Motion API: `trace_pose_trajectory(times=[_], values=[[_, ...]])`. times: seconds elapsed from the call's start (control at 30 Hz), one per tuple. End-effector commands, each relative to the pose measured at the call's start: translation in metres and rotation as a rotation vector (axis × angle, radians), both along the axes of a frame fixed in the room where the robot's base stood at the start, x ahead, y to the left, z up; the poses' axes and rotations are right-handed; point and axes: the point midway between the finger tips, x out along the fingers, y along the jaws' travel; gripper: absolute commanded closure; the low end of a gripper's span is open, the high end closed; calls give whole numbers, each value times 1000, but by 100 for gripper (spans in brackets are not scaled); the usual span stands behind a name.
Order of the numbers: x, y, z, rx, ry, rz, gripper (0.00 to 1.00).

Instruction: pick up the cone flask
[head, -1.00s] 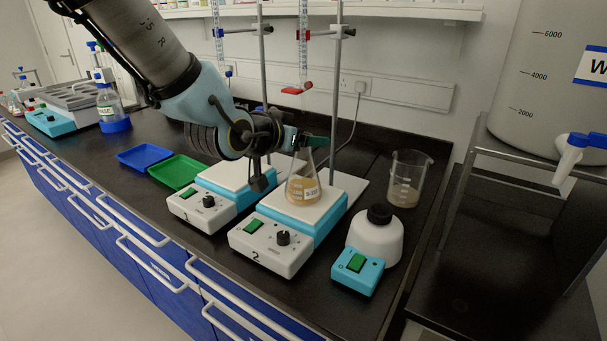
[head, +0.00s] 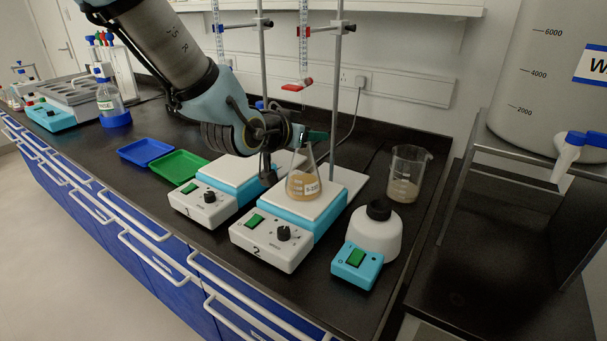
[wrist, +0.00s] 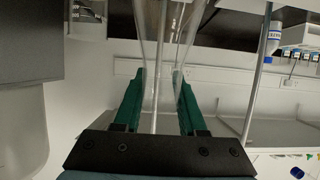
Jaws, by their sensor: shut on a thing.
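In the wrist view the flask's clear glass (wrist: 160,60) runs between the two green fingers of my gripper (wrist: 160,100). The flask looks upright or nearly so.
Stirrer 1 (head: 207,209) stands just left. Metal stands (head: 335,100) with burettes rise behind. A beaker (head: 407,178) and a white device with a black top (head: 374,235) are at the right. Blue (head: 145,151) and green (head: 179,169) trays lie left.

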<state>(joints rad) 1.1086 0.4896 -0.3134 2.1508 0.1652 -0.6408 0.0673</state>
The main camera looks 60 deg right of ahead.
Motion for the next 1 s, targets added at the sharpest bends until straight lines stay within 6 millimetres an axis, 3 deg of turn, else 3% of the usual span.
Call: trace_pose_trajectory(times=[0.17, 1.0], values=[[0, 0, 0, 0, 0, 0, 100], [0, 0, 0, 0, 0, 0, 100]])
